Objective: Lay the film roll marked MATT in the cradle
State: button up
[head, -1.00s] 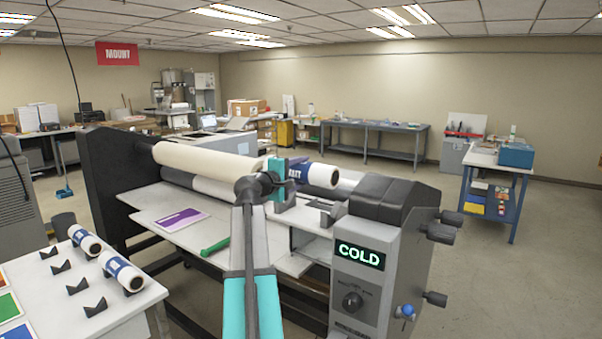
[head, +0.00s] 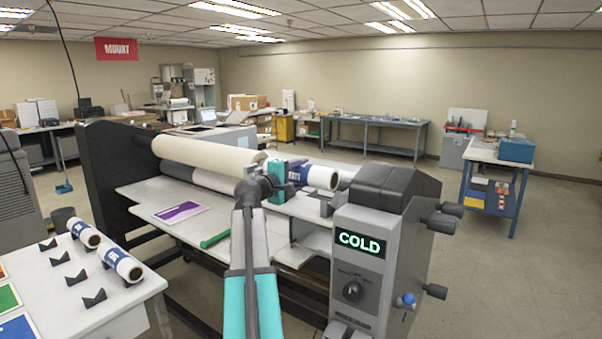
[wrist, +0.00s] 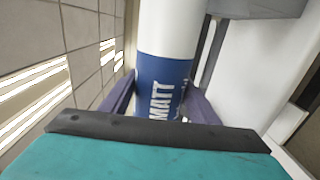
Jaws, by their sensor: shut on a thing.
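My gripper (head: 281,178) is shut on the film roll marked MATT (head: 318,177), a white roll with a blue label band. In the wrist view the roll (wrist: 164,75) runs away from me between the two dark fingers, with MATT readable on the band. In the head view the roll is held above the laminator's bed, in front of its rollers. A dark notched support (head: 326,207) shows just below the roll's right end and looks like part of the cradle. The roll seems clear of it, but contact cannot be told. The rest of the cradle is hidden behind my gripper.
The laminator's control box (head: 375,250), reading COLD, stands close on the right. A green tool (head: 214,240) and a purple sheet (head: 182,211) lie on the bed. A side table (head: 130,300) at left holds two blue-banded rolls (head: 122,265) and several empty black V-blocks.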

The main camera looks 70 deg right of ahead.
jog(key=shift+f+b, duration=1.25)
jog(key=shift+f, duration=0.7)
jog(key=o, duration=1.5)
jog(key=shift+f, duration=0.1)
jog(key=b+v, duration=0.3)
jog(key=v, duration=1)
jog(key=shift+a+b, duration=0.4)
jog(key=shift+a, duration=0.05)
jog(key=shift+w, duration=0.1)
